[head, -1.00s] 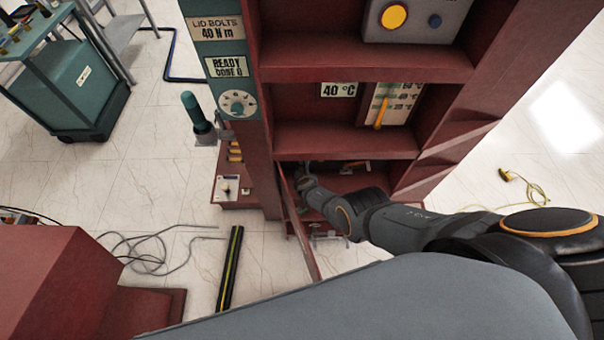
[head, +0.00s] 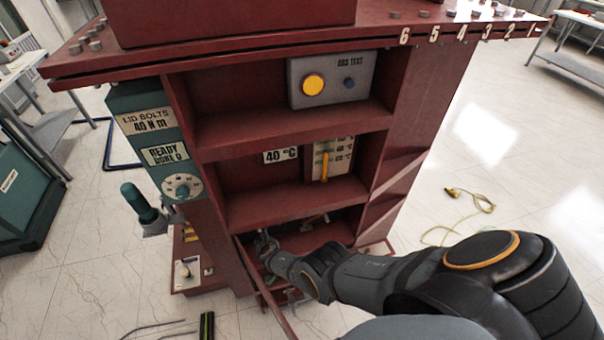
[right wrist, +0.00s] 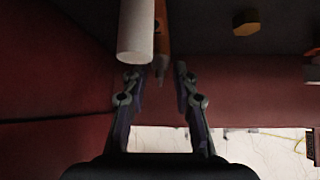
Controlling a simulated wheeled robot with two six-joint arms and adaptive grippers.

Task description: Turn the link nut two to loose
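My right gripper (head: 265,245) reaches into the lowest compartment of the dark red cabinet (head: 290,135). In the right wrist view its two fingers (right wrist: 158,88) are apart, with a gap between them. A white cylinder (right wrist: 136,35) and a narrow orange-brown bar (right wrist: 161,30) with a dark tip hang just beyond the fingertips. I see no clear grip on either. A brass-coloured hexagonal piece (right wrist: 245,23), which looks like a nut, is up and to the right, apart from the fingers. I cannot tell which nut is number two. My left gripper is out of view.
A hinged red door (head: 265,290) stands open left of my right arm. A teal side panel (head: 155,140) has a dial. Cables lie on the floor.

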